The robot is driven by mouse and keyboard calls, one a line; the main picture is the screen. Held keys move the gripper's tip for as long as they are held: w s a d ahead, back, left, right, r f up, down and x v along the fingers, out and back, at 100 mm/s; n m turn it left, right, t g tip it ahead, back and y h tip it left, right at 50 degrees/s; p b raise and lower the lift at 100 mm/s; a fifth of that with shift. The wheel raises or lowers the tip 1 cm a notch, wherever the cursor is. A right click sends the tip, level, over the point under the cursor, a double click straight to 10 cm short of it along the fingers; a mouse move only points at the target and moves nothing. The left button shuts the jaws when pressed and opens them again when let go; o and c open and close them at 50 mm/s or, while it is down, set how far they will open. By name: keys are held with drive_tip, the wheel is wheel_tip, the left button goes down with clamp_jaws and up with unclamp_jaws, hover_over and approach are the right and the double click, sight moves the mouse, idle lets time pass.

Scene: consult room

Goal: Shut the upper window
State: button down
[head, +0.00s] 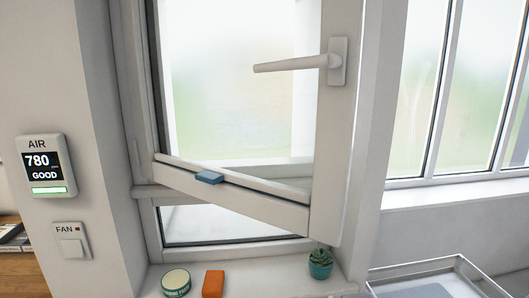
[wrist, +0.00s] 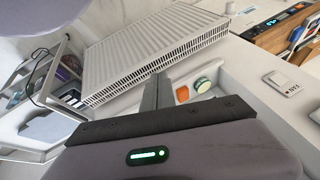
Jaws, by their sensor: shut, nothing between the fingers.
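The upper window (head: 335,140) stands open in the head view. Its sash is swung into the room, with the right stile nearest me and the left side at the frame (head: 140,100). The white handle (head: 295,63) on the right stile lies level, pointing left. A small blue block (head: 209,177) sits at the top edge of the sash's bottom rail (head: 240,201); I cannot tell whether it is wedged. My gripper (wrist: 158,82) shows in the wrist view, shut and empty, away from the sash. The head view does not show it.
On the sill below are a round tin (head: 176,282), an orange block (head: 213,284) and a potted succulent (head: 320,264). A lower pane (head: 225,222) is behind. An air monitor (head: 46,165) and fan switch (head: 72,241) are on the left wall. The wrist view shows a radiator (wrist: 150,52).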

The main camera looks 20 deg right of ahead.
drive_tip(key=w+d+r+m+g+h+p, duration=0.1)
drive_tip(key=w+r+p, duration=0.1)
drive_tip(key=r+p, duration=0.45)
drive_tip(key=w+d+r+m+g+h+p, duration=0.15)
drive_tip(key=r+p, duration=0.25)
drive_tip(key=r, duration=0.5)
drive_tip(key=m+h+p, duration=0.3)
drive_tip(key=p, duration=0.7)
approach(289, 214)
drive_tip(key=s+a+r, duration=0.2)
drive_tip(key=s+a, duration=0.2)
drive_tip(key=shift+m, duration=0.25)
drive_tip(key=x, duration=0.3)
drive_tip(key=d+b+x, duration=0.1)
drive_tip(key=x, duration=0.3)
drive_tip(key=w+x, duration=0.1)
drive_tip(key=x, duration=0.3)
drive_tip(key=shift+d+r+b, duration=0.2)
drive_tip(key=shift+d+b, duration=0.15)
drive_tip(key=shift+b, duration=0.05)
drive_tip(key=shift+w+d, duration=0.25)
drive_tip(key=shift+d, duration=0.1)
